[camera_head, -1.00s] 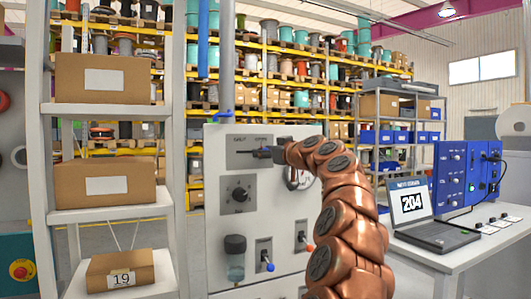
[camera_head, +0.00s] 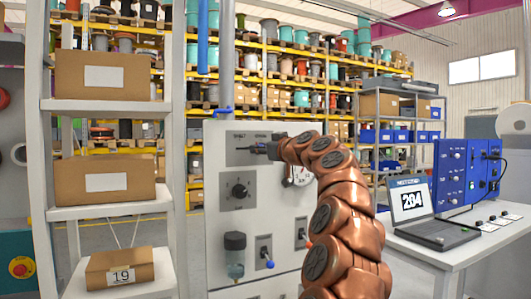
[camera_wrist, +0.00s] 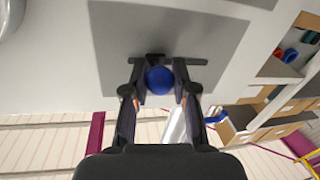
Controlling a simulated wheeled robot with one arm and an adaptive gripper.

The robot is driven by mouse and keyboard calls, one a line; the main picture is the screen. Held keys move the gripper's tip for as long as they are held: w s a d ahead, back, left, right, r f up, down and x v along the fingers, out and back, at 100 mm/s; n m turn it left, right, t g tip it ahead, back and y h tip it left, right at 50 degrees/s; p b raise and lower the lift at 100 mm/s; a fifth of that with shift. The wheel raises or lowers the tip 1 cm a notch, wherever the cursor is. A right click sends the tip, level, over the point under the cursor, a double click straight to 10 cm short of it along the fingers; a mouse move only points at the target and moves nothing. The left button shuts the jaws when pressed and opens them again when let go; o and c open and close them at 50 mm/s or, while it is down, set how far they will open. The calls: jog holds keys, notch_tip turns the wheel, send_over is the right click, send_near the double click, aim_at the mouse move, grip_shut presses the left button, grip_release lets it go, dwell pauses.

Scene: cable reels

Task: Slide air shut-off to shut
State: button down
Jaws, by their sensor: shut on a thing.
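The air shut-off is a slider with a round blue knob (camera_wrist: 160,80) on a grey plate (camera_wrist: 110,35) of the light panel. A dark slot (camera_wrist: 198,62) shows on both sides of the knob in the wrist view. My gripper (camera_wrist: 160,84) has its two fingers closed around the knob, one on each side. In the head view my gripper (camera_head: 261,148) is at the top plate of the panel (camera_head: 220,200), and it and my arm hide the knob and part of the slot. The small labels above the slot are too small to read surely.
Below the slider are a rotary dial (camera_head: 239,191), a filter bowl (camera_head: 235,252) and a blue-tipped lever (camera_head: 268,262). A gauge (camera_head: 300,175) is partly behind my arm. A shelf with boxes (camera_head: 105,182) stands left; a desk with a laptop (camera_head: 425,215) stands right.

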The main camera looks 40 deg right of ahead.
jog(key=a+b, duration=0.1)
jog(key=w+a, duration=0.1)
jog(key=a, duration=0.1)
jog(key=w+a+b, duration=0.1)
jog(key=a, duration=0.1)
jog(key=shift+a+b, duration=0.25)
jog(key=shift+b, duration=0.05)
jog(key=c, duration=0.9)
grip_release()
jog(key=shift+a, duration=0.15)
jog(key=shift+s+r, duration=0.1)
jog(key=shift+s, duration=0.75)
send_near(236, 148)
jog(key=shift+s+a, duration=0.2)
jog(key=shift+s, duration=1.15)
jog(key=shift+s+a, duration=0.2)
jog(key=shift+s, duration=1.15)
